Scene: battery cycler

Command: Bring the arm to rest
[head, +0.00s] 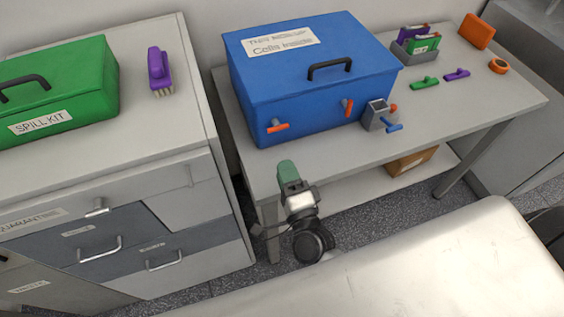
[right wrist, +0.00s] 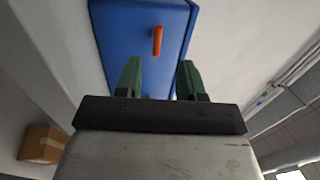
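My right gripper (head: 286,168) is in front of the grey table, below the blue box (head: 305,82) in the head view. Its green fingers stand apart with nothing between them in the right wrist view (right wrist: 159,72). The blue box, with a dark handle and orange latches, is beyond the fingers there (right wrist: 125,35), one orange latch (right wrist: 157,40) showing between and beyond them. The fingers appear apart from the box. My left gripper is in neither view.
The grey table (head: 450,115) also carries a small grey holder (head: 380,116) and several small coloured items. A drawer cabinet (head: 165,125) with a green spill kit (head: 75,85) and purple brush (head: 158,68) stands left. A cardboard box (head: 412,160) is on the lower shelf.

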